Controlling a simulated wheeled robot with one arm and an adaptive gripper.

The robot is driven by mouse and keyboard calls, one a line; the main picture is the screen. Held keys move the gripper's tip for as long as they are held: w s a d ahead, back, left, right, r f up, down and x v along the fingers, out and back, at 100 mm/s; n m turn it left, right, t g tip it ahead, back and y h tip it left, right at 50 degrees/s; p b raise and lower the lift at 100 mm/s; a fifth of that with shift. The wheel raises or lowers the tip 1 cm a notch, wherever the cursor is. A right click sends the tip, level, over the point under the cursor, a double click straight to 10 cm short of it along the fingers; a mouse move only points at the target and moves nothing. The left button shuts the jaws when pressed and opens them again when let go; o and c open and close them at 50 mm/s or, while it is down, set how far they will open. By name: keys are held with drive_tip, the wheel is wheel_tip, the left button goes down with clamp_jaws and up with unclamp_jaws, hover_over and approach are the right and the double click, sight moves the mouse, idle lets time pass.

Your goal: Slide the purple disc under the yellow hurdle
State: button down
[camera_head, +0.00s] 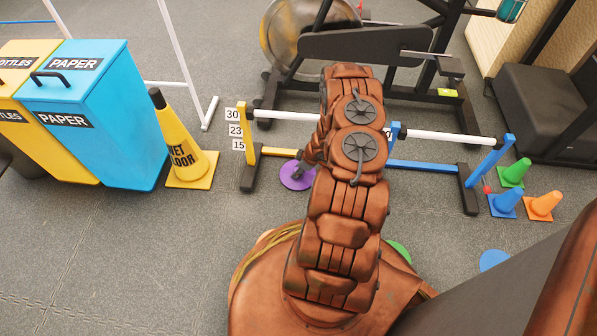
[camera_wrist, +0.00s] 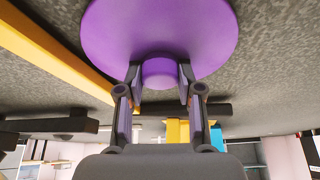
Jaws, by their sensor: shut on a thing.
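The purple disc (camera_head: 297,176) lies flat on the grey floor, just on the near side of the yellow hurdle (camera_head: 242,150). My arm hides part of the disc and the hurdle's right side. The hurdle's low yellow bar (camera_head: 281,152) runs behind the disc. In the wrist view my gripper (camera_wrist: 160,77) is shut on the purple knob (camera_wrist: 158,72) in the middle of the disc (camera_wrist: 110,30). There the yellow bar (camera_wrist: 50,48) runs diagonally beside the disc, close to its edge.
A blue hurdle (camera_head: 485,165) stands right of the yellow one, with small cones (camera_head: 543,205) beyond it. A wet-floor cone (camera_head: 180,150) and blue bin (camera_head: 95,115) stand left. A green disc (camera_head: 400,250) and blue disc (camera_head: 494,260) lie nearer. Floor at front left is clear.

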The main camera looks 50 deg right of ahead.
sight(306, 176)
drive_tip(key=c, duration=0.7)
unclamp_jaws()
drive_tip(key=shift+d+r, duration=0.1)
drive_tip(key=shift+s+d+r, duration=0.15)
drive_tip(key=shift+r, duration=0.2)
drive_tip(key=v, duration=0.7)
